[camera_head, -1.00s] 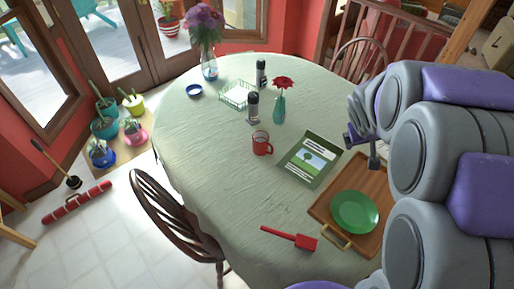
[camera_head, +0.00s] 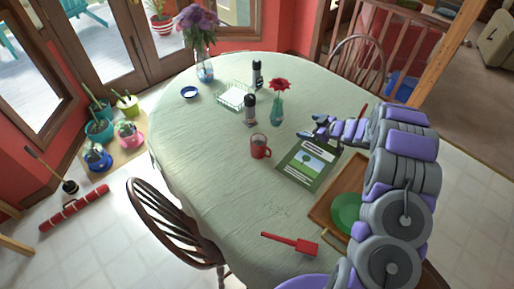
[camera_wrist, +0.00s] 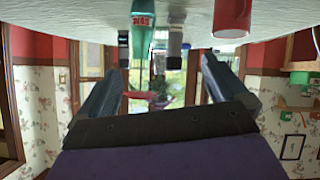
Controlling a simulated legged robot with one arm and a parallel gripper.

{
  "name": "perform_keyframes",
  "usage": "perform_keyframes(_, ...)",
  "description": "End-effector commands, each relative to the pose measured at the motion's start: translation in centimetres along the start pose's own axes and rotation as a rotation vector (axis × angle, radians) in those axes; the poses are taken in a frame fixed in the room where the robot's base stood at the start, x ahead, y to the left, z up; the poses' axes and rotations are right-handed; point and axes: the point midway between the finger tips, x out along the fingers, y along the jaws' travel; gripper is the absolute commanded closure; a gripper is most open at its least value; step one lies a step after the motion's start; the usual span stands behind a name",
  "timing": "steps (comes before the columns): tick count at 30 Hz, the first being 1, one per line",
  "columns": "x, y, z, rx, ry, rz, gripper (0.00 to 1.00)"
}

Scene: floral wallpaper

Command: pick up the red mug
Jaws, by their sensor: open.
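The red mug (camera_head: 257,148) stands upright on the round table, left of the green booklet, with its handle toward the right. It also shows in the upside-down wrist view (camera_wrist: 232,18), near the top right, beyond one finger. My gripper (camera_head: 316,130) is above the table, behind and to the right of the mug, over the booklet's far edge. In the wrist view its two fingers (camera_wrist: 163,68) are spread with nothing held between them. A gap separates the gripper from the mug.
The green vase with a red flower (camera_head: 277,106) and a dark-topped shaker (camera_head: 250,110) stand behind the mug. The booklet (camera_head: 308,162) lies to its right. A wooden tray with a green plate (camera_head: 345,210) and a red spatula (camera_head: 292,242) are nearer. Tablecloth left of the mug is clear.

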Motion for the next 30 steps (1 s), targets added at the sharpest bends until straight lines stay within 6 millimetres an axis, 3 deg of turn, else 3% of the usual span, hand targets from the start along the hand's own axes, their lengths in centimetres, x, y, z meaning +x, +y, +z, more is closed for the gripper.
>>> perform_keyframes(3,1.2,-3.4,2.1,0.020,0.081,-0.140,0.00)
perform_keyframes(9,2.0,-8.2,3.6,0.048,0.164,-0.301,0.00)
perform_keyframes(17,3.9,-10.4,3.6,0.054,0.188,-0.352,0.00)
perform_keyframes(30,11.4,-12.9,2.2,0.056,0.192,-0.351,0.00)
